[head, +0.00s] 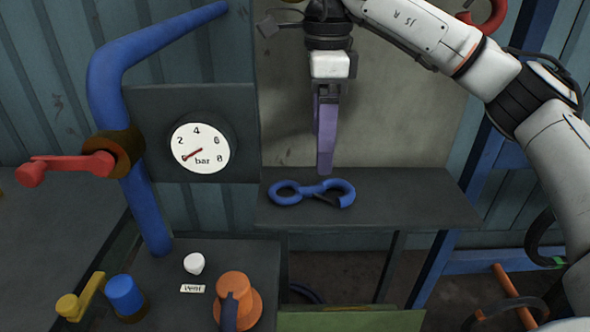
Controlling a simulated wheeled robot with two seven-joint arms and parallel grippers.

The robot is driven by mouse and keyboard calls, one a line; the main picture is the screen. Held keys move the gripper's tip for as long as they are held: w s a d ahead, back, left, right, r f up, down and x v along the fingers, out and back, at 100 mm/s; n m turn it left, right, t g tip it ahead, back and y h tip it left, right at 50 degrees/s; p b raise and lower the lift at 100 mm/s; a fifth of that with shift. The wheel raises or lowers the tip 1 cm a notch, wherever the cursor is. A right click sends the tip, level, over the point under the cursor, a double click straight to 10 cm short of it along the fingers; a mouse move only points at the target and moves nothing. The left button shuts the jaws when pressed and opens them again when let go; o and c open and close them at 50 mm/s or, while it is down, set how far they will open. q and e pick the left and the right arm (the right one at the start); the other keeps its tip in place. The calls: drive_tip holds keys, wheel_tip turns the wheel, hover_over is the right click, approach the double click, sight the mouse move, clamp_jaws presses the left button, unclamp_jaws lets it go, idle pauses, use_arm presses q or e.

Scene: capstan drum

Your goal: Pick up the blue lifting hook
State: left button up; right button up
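The blue lifting hook (309,190) lies flat on a dark grey shelf (420,202), with a ring at its left end and a larger loop with a dark latch at its right end. My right gripper (325,168) hangs down from the arm at the right, its purple fingers pointing at the shelf. My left gripper is out of view.
Left of the shelf stand a bar gauge (200,147) on a dark panel, a blue pipe (137,195) and a red valve handle (70,165). Below are an orange knob (238,290), a blue knob (125,294) and a white button (194,263). The shelf's right part is clear.

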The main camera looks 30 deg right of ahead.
sight(320, 188)
wheel_tip(320, 188, down, 4)
drive_tip(key=shift+s+r+b, duration=0.15)
drive_tip(key=shift+r+b, duration=0.05)
drive_tip(key=shift+b, duration=0.45)
drive_tip(key=shift+s+f, duration=0.1)
drive_tip(key=shift+f, duration=0.8)
drive_tip(key=f, duration=0.3)
drive_tip(key=shift+w+d+f, duration=0.25)
drive_tip(key=shift+f, duration=0.5)
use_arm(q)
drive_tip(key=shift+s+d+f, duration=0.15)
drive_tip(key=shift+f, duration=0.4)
